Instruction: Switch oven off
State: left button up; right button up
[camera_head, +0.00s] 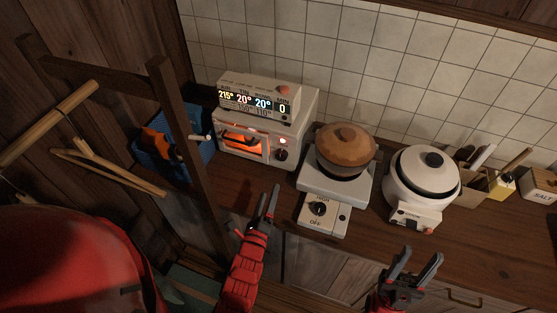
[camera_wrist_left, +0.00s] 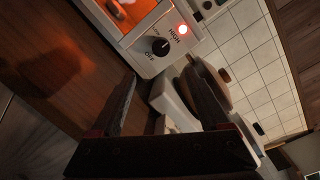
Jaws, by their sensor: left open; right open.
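The white oven (camera_head: 305,137) stands on the counter against the tiled wall, its window glowing orange. Its dark knob (camera_head: 282,154) is on the right of its front, below a lit red lamp (camera_head: 284,140). In the left wrist view the knob (camera_wrist_left: 160,46) sits between the labels HIGH and OFF; its white mark seems turned toward HIGH. The red lamp (camera_wrist_left: 183,29) glows beside it. My left gripper (camera_head: 269,188) is open and empty in front of and below the oven, apart from the knob. My right gripper (camera_head: 420,256) is open and empty at the counter's front, far right of the oven.
A display box (camera_head: 259,94) sits on the oven. To its right are a hotplate (camera_head: 335,191) with a brown pot (camera_head: 346,148) and a white rice cooker (camera_head: 421,185). A dark wooden post (camera_head: 180,130) and blue crate (camera_head: 172,164) stand left. Counter before the oven is clear.

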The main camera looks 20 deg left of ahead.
aim_at(280, 158)
pick_arm(q)
jog(key=w, duration=0.4)
jog(key=w+p, duration=0.1)
jog(key=w, duration=0.3)
jog(key=w+a, duration=0.1)
jog(key=w, duration=0.4)
jog(key=shift+a+r+p, duration=0.1)
jog(key=shift+p, duration=0.2)
